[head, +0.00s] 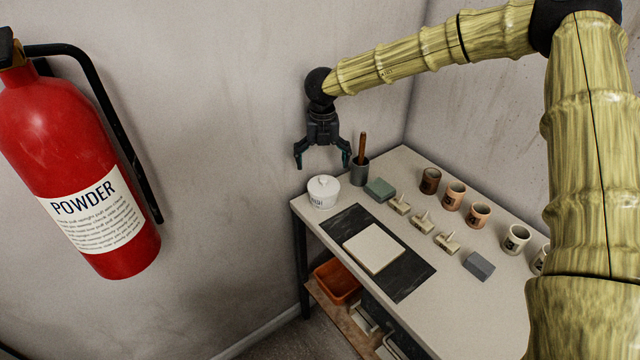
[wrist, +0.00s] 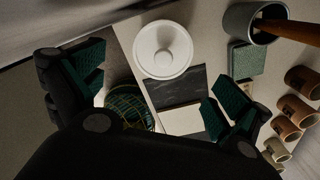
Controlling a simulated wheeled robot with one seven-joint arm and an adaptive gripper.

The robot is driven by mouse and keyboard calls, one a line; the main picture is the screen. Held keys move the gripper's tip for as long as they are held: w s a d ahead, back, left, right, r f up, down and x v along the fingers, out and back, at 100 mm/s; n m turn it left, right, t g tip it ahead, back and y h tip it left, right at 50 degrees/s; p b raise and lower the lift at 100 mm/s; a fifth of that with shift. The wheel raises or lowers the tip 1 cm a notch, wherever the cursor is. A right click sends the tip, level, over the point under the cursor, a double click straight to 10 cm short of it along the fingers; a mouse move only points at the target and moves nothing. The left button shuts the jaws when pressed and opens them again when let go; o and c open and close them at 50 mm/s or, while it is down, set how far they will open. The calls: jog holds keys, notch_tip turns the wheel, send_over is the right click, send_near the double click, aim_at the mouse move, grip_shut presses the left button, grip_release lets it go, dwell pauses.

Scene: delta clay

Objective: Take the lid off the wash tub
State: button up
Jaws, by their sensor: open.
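The wash tub (head: 322,199) is a small white round tub with dark lettering at the far left corner of the table. Its white lid (head: 323,184), with a knob on top, sits on it. In the wrist view the lid (wrist: 163,49) shows from above as a white disc with a round knob at its centre. My gripper (head: 321,167) is open and empty, pointing down above the tub and apart from it. In the wrist view my gripper's fingers (wrist: 160,90) are spread wide, with the lid beyond them. The tub's body is mostly hidden under the lid there.
A grey cup (head: 359,172) holding a brown stick stands close right of the tub, beside a green block (head: 379,189). A dark mat (head: 410,273) with a pale slab (head: 374,248) lies in front. Several stamps and cups fill the right. A fire extinguisher (head: 75,165) hangs left.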

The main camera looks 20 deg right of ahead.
aim_at(324, 182)
jog(key=shift+s+d+f, duration=0.1)
jog(key=shift+d+f, duration=0.1)
jog(key=shift+f, duration=0.45)
jog(key=shift+s+f+p, duration=0.25)
jog(key=shift+f+p, duration=0.25)
jog(key=shift+f, duration=0.4)
jog(key=shift+f+p, duration=0.6)
jog(key=shift+f, duration=1.45)
jog(key=shift+s, duration=0.1)
jog(key=c, duration=1.3)
jog(key=shift+s, duration=0.1)
jog(key=shift+c, duration=1.2)
